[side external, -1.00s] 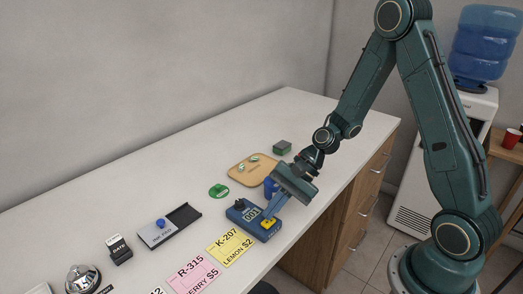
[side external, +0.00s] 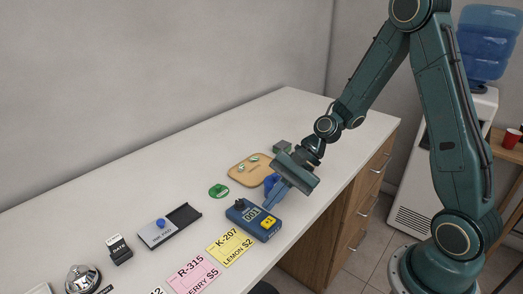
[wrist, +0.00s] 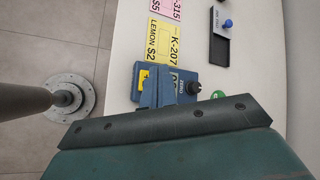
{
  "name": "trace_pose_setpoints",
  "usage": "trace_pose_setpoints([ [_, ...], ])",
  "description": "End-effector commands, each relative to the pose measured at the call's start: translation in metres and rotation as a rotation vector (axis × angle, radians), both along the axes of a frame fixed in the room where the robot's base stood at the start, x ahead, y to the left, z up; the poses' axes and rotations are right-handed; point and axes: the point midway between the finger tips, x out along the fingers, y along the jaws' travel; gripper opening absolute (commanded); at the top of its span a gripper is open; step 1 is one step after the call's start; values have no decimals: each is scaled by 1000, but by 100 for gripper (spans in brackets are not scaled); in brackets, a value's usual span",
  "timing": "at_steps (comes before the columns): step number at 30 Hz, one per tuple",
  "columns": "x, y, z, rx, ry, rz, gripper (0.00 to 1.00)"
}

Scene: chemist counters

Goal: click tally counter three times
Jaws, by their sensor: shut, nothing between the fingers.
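The tally counter (side external: 243,213) is a blue box on the white counter, with a display that appears to read 001, a dark knob and a yellow button (side external: 268,223). My gripper (side external: 269,204) is shut and empty. Its fingertips are just above and behind the yellow button, apart from it as far as the side view shows. In the wrist view the tally counter (wrist: 181,82) shows beyond the gripper body, which hides its near part, and the yellow button (wrist: 145,79) is partly in view at its left.
A yellow K-207 card (side external: 230,246) and a pink R-315 card (side external: 192,273) lie beside the counter. An ink pad (side external: 160,231), a date stamp (side external: 118,249) and a bell (side external: 82,278) stand further left.

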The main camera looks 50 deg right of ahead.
Motion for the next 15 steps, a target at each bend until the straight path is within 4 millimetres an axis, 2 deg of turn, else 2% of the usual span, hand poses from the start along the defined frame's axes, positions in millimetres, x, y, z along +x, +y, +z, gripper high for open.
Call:
trace_pose_setpoints([
  [9, 0, 0, 22, 0, -2, -1, 0],
  [15, 0, 0, 27, 0, 1, -1, 0],
])
